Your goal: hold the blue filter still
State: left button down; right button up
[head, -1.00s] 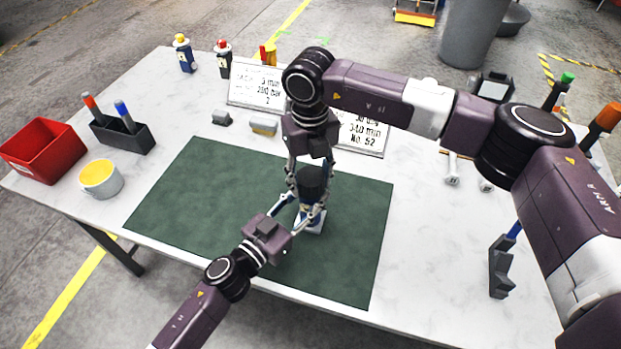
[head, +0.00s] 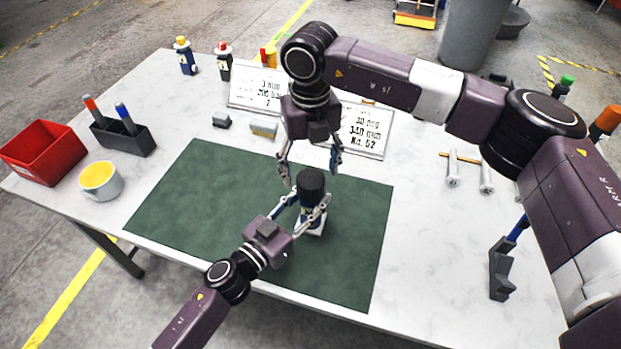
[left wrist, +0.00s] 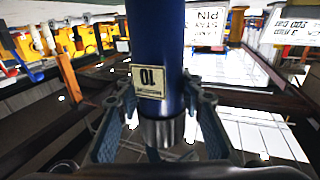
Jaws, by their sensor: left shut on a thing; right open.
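The blue filter (head: 313,207) stands upright with a black cap (head: 311,182) on top and a pale base (head: 312,227) under it, on the green mat (head: 190,205). My left gripper (head: 306,209) is shut on the blue filter from the front. In the left wrist view the blue filter (left wrist: 155,45) fills the middle, with a small label and a metal collar, a finger on each side. My right gripper (head: 311,168) is open just above the black cap, its fingers apart on both sides and clear of it.
Two sign plates (head: 366,132) stand behind the mat, with small grey blocks (head: 263,128) near them. A red bin (head: 43,150), a pen holder (head: 124,138) and a yellow-filled cup (head: 101,181) are at the left. Silver bolt-like parts (head: 453,170) lie at the right. The left mat is clear.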

notch_tip(320, 180, up, 8)
jog(key=shift+f, duration=0.1)
pick_arm(q)
jog(key=c, duration=1.2)
grip_release()
jog(key=shift+c, duration=0.2)
jog(key=shift+a, duration=0.1)
jog(key=v, duration=1.2)
jog(key=shift+a, duration=0.15)
pick_arm(e)
jog(key=shift+a+f, duration=0.1)
